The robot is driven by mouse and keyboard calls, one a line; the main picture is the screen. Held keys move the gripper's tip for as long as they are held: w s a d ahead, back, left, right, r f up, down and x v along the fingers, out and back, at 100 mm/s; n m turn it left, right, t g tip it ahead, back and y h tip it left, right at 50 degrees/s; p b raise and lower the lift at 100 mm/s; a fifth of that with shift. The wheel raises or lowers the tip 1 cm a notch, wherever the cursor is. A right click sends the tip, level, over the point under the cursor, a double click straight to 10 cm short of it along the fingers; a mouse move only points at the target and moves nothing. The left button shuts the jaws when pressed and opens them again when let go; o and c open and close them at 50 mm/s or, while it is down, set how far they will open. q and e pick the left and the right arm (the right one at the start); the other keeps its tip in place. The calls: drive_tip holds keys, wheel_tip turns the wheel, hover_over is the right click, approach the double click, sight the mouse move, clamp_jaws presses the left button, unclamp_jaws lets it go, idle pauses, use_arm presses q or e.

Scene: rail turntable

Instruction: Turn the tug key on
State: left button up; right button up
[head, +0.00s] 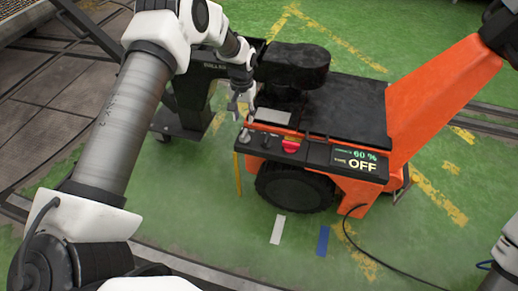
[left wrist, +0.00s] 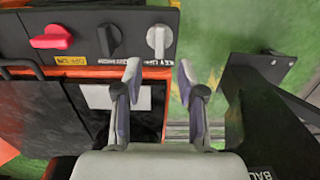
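The orange tug (head: 440,90) has a dark control panel along its near edge. The grey key (left wrist: 158,38) is at the panel's end in the left wrist view, and it also shows in the head view (head: 245,137). A black knob (left wrist: 108,38) and a red knob (left wrist: 50,38) sit beside it. The panel's display (head: 359,160) reads 60 % and OFF. My left gripper (left wrist: 159,76) is open and empty, its fingertips apart and in line with the key, not around it. It also shows in the head view (head: 243,99), above the panel's left end. My right gripper is out of view.
A black stand (head: 190,95) marked BALLAS stands close left of the tug and right of my gripper in the left wrist view (left wrist: 250,105). A cable (head: 385,262) runs over the green floor.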

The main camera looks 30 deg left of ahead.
sight(244, 133)
use_arm(q)
drive_tip(key=shift+f, duration=0.3)
wheel_tip(244, 133, down, 7)
drive_tip(key=shift+f+b, duration=0.15)
drive_tip(key=shift+b, duration=1.1)
clamp_jaws()
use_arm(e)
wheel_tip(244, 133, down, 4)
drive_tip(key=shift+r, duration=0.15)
